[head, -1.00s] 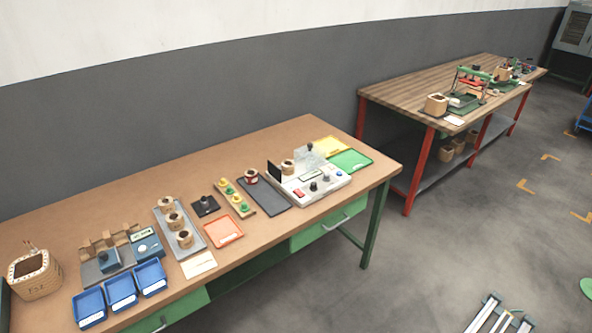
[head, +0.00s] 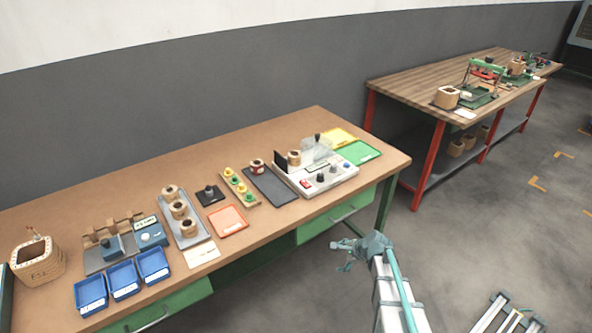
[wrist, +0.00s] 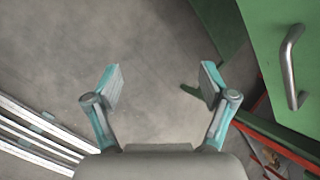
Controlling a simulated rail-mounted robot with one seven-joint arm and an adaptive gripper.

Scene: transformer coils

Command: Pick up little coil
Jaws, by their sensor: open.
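Several little coils, tan with dark centres, stand in a row on a grey tray (head: 205,236); the front one (head: 188,227) and the rear one (head: 170,191) show clearly. Another coil with a reddish-brown band (head: 257,166) stands by a dark mat (head: 270,184). One more coil (head: 294,157) sits on the white test device (head: 333,181). I cannot tell which one the task means. My gripper (head: 345,250) is in front of the table's front edge, apart from every coil. In the wrist view my gripper (wrist: 160,84) is open and empty above the floor.
Blue bins (head: 122,279), an orange tray (head: 228,220) and a green tray (head: 358,153) stand on the table. A green drawer with a metal handle (wrist: 291,66) is close to my gripper's right side.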

